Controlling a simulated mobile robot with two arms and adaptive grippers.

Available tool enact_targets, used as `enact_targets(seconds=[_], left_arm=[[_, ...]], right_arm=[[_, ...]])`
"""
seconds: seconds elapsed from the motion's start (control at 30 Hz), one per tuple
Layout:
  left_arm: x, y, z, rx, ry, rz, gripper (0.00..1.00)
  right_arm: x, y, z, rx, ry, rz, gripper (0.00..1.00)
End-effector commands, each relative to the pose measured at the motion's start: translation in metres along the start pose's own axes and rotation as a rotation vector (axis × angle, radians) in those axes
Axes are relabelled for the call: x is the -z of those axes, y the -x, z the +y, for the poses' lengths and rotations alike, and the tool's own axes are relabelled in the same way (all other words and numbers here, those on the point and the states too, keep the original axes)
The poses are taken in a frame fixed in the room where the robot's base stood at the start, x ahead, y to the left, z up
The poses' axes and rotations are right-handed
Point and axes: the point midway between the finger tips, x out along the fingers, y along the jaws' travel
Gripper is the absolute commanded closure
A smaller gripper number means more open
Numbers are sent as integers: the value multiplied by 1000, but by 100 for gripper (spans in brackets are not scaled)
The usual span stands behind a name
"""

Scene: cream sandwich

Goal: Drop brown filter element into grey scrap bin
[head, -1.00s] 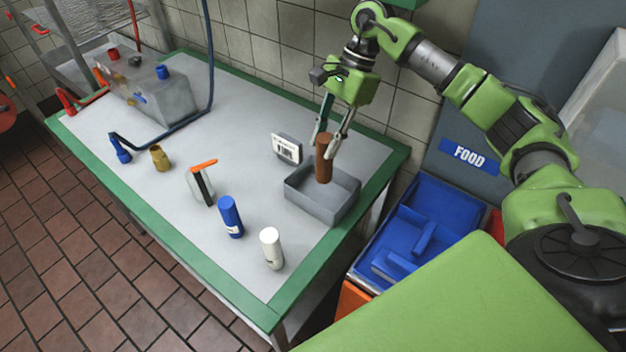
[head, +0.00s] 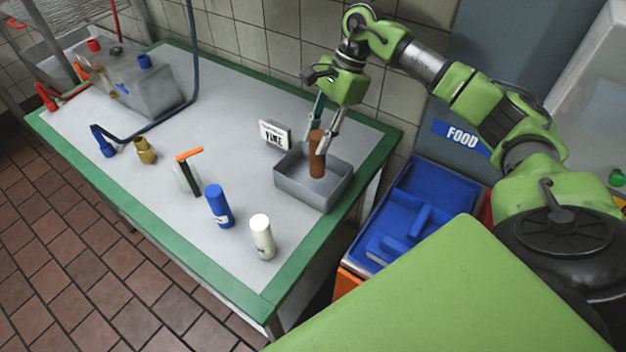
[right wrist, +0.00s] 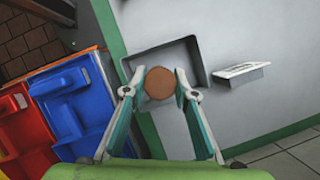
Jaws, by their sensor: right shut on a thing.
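The brown filter element (head: 317,156) is an upright cylinder held between the fingers of my right gripper (head: 318,132). Its lower part is over the open grey scrap bin (head: 312,195) on the table; I cannot tell if it touches the bin floor. In the right wrist view the round top of the filter element (right wrist: 159,83) sits between the two shut fingertips (right wrist: 160,88), with the bin's rim (right wrist: 160,50) around and beyond it. My left gripper is not in view.
A small sign (head: 275,136) stands just behind the bin. A white cylinder (head: 262,237), blue cylinder (head: 219,206), orange-topped item (head: 188,172) and brass fitting (head: 146,150) stand left of it. A blue crate (head: 425,205) is beside the table.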

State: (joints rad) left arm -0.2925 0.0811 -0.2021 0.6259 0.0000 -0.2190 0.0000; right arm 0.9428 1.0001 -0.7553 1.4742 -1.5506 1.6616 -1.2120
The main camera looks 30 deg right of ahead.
Motion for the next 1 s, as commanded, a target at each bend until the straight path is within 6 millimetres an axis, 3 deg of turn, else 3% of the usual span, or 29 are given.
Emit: enact_targets(seconds=[0.13,0.17,0.23,0.67,0.93,1.0], left_arm=[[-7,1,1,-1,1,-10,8],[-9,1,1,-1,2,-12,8],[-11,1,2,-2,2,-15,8],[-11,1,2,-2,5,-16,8],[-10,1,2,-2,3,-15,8],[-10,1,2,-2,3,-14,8]], right_arm=[[0,0,0,0,0,0,95],[0,0,0,0,0,0,71],[0,0,0,0,0,0,54],[0,6,0,1,0,1,54],[2,56,-1,4,-2,0,54],[23,60,0,0,-8,1,54]])
